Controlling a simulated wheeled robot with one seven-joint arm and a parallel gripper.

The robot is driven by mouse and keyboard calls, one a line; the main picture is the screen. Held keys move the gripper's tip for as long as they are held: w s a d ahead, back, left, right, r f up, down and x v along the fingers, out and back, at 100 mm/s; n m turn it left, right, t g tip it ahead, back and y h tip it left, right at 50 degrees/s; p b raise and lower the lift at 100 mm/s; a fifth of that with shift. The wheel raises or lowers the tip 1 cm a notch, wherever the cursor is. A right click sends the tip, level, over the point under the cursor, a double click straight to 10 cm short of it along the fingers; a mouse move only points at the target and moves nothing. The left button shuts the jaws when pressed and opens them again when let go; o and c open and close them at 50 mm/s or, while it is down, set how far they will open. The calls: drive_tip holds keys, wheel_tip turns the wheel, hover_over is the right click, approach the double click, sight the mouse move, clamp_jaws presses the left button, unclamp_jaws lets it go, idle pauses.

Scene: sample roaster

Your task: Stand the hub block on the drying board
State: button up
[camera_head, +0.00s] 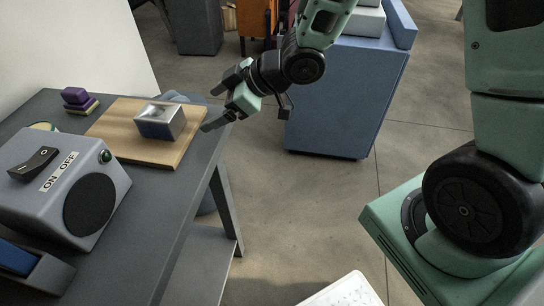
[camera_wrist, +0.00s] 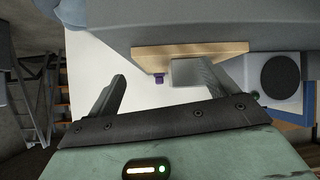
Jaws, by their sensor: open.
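The hub block (camera_head: 161,120), a silvery metal block with a bright recessed top face, rests on the drying board (camera_head: 124,138), a pale wooden board on the dark table. My gripper (camera_head: 213,107) is open and empty, just right of the block, its fingers pointing left towards it, apart from it. In the wrist view the block (camera_wrist: 185,72) shows as a grey square against the board (camera_wrist: 190,49), ahead of my open gripper (camera_wrist: 164,73) and nearer the right finger. The block's far side is hidden.
A grey ON/OFF switch box (camera_head: 70,185) stands at the near left of the table (camera_head: 150,235). A purple-topped stack (camera_head: 78,100) sits beyond the board's left corner. A blue cabinet (camera_head: 345,95) stands across a clear floor gap.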

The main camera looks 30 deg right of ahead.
drive_tip(key=s+d+r+m+g+h, duration=0.1)
drive_tip(key=s+r+m+g+h, duration=0.1)
drive_tip(key=s, duration=1)
drive_tip(key=s+d+r+m+g+h, duration=0.1)
drive_tip(key=s+h, duration=0.5)
drive_tip(key=s, duration=0.6)
drive_tip(key=r+m+g, duration=0.1)
drive_tip(key=m+g, duration=0.1)
drive_tip(key=g, duration=0.1)
wheel_tip(320, 180, up, 8)
drive_tip(key=p, duration=0.7)
drive_tip(key=shift+p, duration=0.4)
drive_tip(key=shift+a+f, duration=0.1)
